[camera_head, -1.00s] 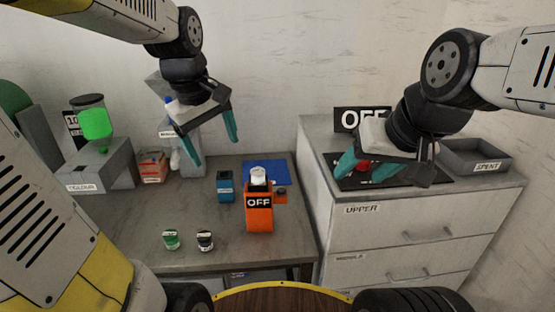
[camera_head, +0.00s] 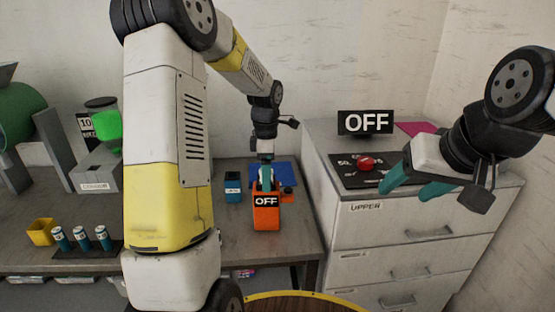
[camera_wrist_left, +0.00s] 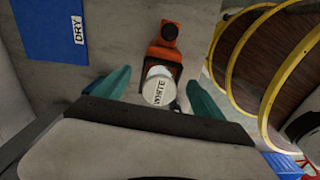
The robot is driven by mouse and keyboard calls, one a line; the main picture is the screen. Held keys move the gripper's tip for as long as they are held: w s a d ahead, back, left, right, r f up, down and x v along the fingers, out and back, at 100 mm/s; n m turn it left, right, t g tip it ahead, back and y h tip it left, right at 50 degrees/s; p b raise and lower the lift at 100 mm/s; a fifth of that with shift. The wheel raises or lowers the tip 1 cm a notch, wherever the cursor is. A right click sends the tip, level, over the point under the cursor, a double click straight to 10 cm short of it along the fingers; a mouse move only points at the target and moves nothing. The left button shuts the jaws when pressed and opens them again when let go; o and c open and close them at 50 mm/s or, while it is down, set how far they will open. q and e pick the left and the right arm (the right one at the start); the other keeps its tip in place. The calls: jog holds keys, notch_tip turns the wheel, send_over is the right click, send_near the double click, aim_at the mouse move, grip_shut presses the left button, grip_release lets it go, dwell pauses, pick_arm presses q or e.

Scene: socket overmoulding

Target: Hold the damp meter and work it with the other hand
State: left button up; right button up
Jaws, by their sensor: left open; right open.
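An orange unit marked OFF (camera_head: 267,216), which I take to be the damp meter, stands upright on the grey table. A white-topped pot marked WHITE (camera_wrist_left: 158,92) sits at it in the left wrist view, with a black round knob (camera_wrist_left: 170,31) on the orange part beyond. My left gripper (camera_head: 265,180) is lowered over the top of the unit. In the left wrist view its open fingers (camera_wrist_left: 158,78) stand either side of the white pot, with gaps visible. My right gripper (camera_head: 404,192) is open and empty by the cabinet's front edge, right of a red button (camera_head: 367,163).
A blue box (camera_head: 232,186) stands left of the orange unit. A blue mat marked DRY (camera_wrist_left: 52,40) lies behind. A drawer cabinet (camera_head: 420,235) with an OFF sign (camera_head: 366,122) is at right. Blue tubes (camera_head: 82,239) and a yellow cup (camera_head: 41,232) are at left. My left arm hides the table middle.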

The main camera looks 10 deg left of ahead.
aim_at(274, 204)
pick_arm(q)
jog(key=shift+f, duration=1.35)
jog(key=c, duration=1.6)
jog(key=o, duration=0.8)
jog(key=shift+c, duration=0.2)
jog(key=c, duration=0.6)
pick_arm(e)
grip_shut()
